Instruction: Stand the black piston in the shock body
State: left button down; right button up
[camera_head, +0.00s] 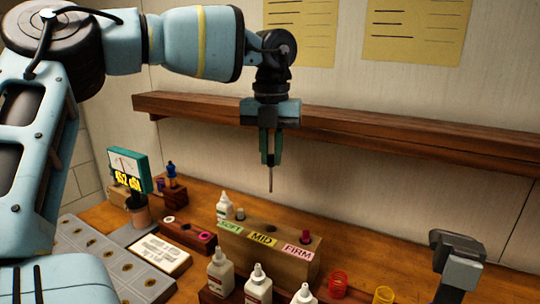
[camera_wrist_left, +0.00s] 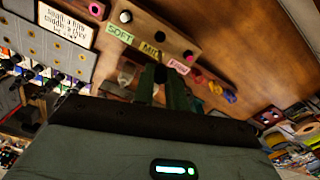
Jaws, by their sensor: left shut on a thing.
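My left gripper (camera_head: 271,158) is in the air above the wooden block, pointing down and shut on a thin piece. A slim pale rod (camera_head: 271,182) hangs upright below its fingertips; the fingers hide its upper end, so I cannot confirm that it is the black piston. In the left wrist view the fingers (camera_wrist_left: 162,90) are close together over the dark held piece. My right gripper is not in view.
The wooden block (camera_head: 268,247) has SOFT, MID and FIRM labels, a grey top at SOFT, a dark hole at MID and a red top at FIRM. White bottles (camera_head: 258,283) stand in front. A grey device (camera_head: 458,268) rises at right. A shelf (camera_head: 350,127) runs behind.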

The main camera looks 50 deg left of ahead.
pick_arm(q)
jog(key=shift+r+p, duration=1.15)
jog(key=shift+r, duration=2.95)
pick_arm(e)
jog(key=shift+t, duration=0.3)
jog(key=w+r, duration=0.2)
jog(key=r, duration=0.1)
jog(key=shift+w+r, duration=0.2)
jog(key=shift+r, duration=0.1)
pick_arm(q)
jog(key=shift+f, duration=0.1)
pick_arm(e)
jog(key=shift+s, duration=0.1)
